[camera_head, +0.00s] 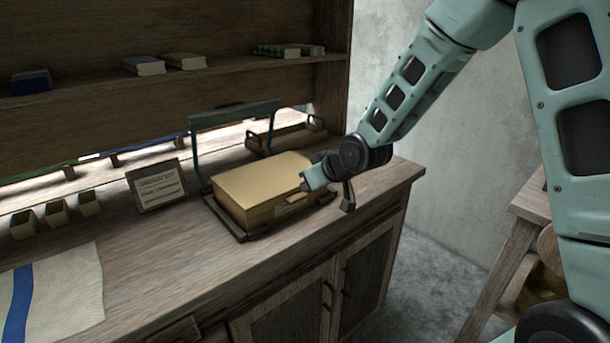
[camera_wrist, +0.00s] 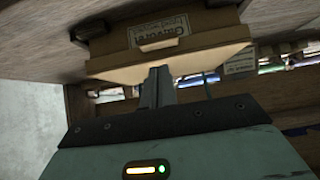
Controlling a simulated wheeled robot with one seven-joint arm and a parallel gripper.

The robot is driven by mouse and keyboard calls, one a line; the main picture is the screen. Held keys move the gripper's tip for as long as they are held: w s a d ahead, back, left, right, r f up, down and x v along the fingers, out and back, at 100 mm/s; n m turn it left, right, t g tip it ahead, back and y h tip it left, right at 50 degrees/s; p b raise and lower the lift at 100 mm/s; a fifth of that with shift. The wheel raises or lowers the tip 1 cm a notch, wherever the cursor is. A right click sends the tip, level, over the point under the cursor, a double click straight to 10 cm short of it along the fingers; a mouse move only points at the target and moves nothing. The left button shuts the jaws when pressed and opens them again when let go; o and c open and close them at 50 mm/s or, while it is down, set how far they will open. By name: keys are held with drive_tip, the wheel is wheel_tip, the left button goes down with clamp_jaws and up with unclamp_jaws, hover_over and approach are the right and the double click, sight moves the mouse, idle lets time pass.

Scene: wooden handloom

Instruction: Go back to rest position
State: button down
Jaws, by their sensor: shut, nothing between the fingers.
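My gripper (camera_head: 306,184) is at the right end of the tan box (camera_head: 258,185), close against its labelled side. Whether it touches the box I cannot tell. In the wrist view my gripper's fingers (camera_wrist: 158,76) are together with nothing between them, and the box (camera_wrist: 205,53) with its label and handle lies just beyond their tips. The box sits in a dark frame (camera_head: 243,236) on the wooden counter. A green bar lever (camera_head: 235,115) stands raised behind the box.
A small sign (camera_head: 157,186) and several small bins (camera_head: 57,213) stand left of the box. A striped cloth (camera_head: 55,292) lies at the front left. Books (camera_head: 144,65) rest on the shelf above. A wooden stool (camera_head: 527,205) stands at the right, with open floor between.

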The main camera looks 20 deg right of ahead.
drive_tip(key=s+d+r, duration=0.1)
drive_tip(key=s+d, duration=0.1)
drive_tip(key=s, duration=0.5)
drive_tip(key=shift+s+d+r, duration=0.3)
drive_tip(key=shift+d+r, duration=0.05)
